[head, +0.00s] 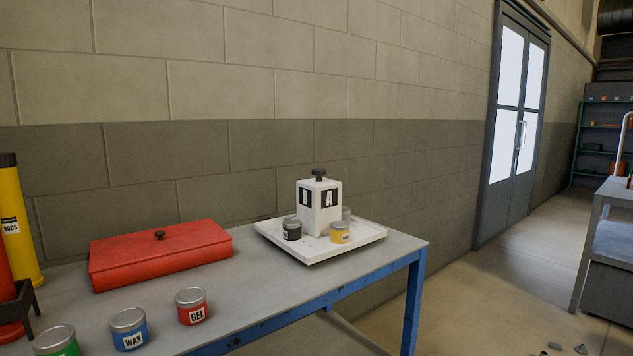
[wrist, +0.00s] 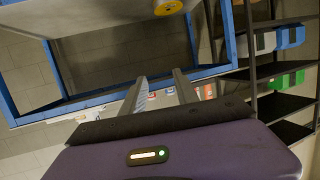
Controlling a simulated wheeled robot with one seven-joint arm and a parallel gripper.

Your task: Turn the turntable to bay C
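The turntable (head: 365,238) is a white square tray on the grey table, near its right end. A white block (head: 321,221) stands at its middle, with a black knob (head: 319,174) on top. Two sides of the block show, lettered B on the left and A on the right; its other sides are hidden. A black tin (head: 292,230) and a yellow tin (head: 340,232) stand on the tray, and a third tin is partly hidden behind the block. My gripper (wrist: 158,83) shows only in the wrist view, fingers apart and empty, away from the turntable.
A red lidded box (head: 160,254) lies on the table (head: 262,294) left of the turntable. Red, blue and green tins line the front, and a yellow cylinder (head: 18,220) stands far left. A wall is behind. Shelves (wrist: 285,103) show in the wrist view.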

